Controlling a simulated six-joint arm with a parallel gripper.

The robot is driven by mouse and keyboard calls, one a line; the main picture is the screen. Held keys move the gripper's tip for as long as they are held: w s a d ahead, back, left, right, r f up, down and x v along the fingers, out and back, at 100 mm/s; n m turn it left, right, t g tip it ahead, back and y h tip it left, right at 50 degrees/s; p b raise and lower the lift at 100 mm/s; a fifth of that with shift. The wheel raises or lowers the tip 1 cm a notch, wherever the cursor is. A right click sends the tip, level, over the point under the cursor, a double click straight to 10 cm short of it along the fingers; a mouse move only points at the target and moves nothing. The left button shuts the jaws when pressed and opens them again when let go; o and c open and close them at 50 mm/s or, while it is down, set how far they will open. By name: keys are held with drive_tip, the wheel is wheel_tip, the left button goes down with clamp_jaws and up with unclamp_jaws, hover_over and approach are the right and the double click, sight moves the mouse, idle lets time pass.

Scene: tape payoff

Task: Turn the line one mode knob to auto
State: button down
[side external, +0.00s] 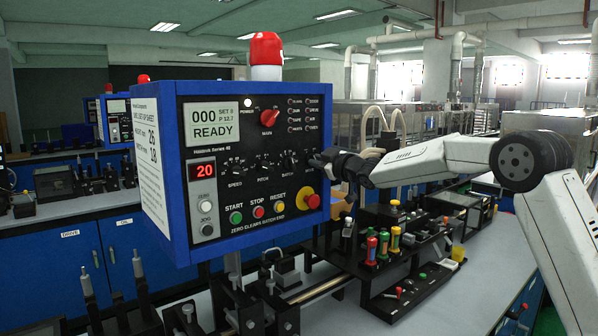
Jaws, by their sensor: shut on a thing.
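The line one control box (250,215) is blue with a black front panel and stands left of centre. A row of small black knobs runs across the panel, including the speed knob (236,167), the pitch knob (263,163) and another knob (290,160) to their right. My gripper (318,163) reaches in from the right and is shut at the right end of this row, at the panel's right edge. The mode knob there is hidden by the black fingers, so its pointer and the auto mark cannot be read.
The display (212,122) reads READY. A red knob (269,117) sits above the row; a red emergency button (311,201) lies just below my gripper. A red beacon (266,50) tops the box.

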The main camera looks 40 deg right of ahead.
drive_tip(key=shift+r, duration=0.1)
drive_tip(key=c, duration=0.7)
unclamp_jaws()
drive_tip(key=shift+o, duration=0.2)
drive_tip(key=s, duration=0.7)
drive_tip(key=shift+s, duration=0.4)
